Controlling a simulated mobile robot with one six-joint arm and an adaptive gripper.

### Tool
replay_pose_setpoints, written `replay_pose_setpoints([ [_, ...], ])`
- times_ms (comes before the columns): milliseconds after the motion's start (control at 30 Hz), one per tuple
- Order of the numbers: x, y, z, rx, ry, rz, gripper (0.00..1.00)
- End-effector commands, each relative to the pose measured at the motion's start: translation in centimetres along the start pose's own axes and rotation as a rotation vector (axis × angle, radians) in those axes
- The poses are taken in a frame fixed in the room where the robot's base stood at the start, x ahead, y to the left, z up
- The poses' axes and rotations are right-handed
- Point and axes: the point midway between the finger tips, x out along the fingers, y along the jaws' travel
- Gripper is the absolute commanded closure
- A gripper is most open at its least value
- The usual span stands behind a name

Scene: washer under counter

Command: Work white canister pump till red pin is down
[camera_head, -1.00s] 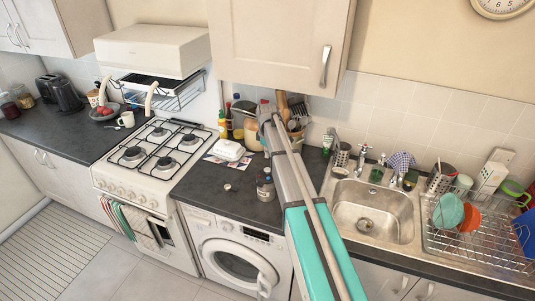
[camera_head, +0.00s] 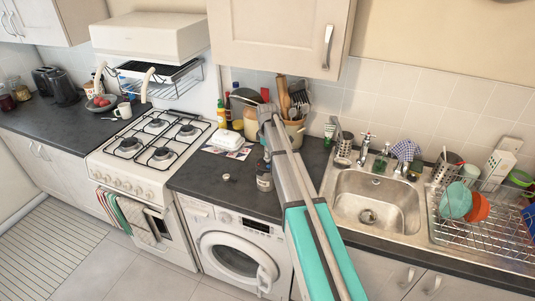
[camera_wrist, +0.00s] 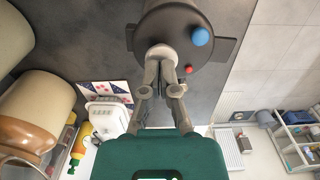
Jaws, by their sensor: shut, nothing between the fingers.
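In the wrist view, a dark round canister top (camera_wrist: 170,20) fills the upper middle. It has a white pump knob (camera_wrist: 163,53), a blue ball (camera_wrist: 201,37) and a small red pin (camera_wrist: 188,69) near its lower right edge. The red pin's height is hard to judge from above. My gripper (camera_wrist: 162,66) has its fingers together, tips over the white knob; I cannot tell whether they touch it.
A white dish (camera_head: 229,138) lies on the counter by the stove (camera_head: 150,150). Bottles, crocks and a utensil pot (camera_head: 293,130) crowd the wall behind. The sink (camera_head: 370,200) and dish rack (camera_head: 480,230) are to the right. The front counter left of the jar is mostly clear.

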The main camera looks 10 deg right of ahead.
Motion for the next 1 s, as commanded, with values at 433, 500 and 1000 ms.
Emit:
replay_pose_setpoints([
  [433,0.2,0.0,0.0,0.0,0.0,0.0,1.0],
  [500,0.3,0.0,0.0,0.0,0.0,0.0,1.0],
  [1000,2.0,0.0,0.0,0.0,0.0,0.0,1.0],
])
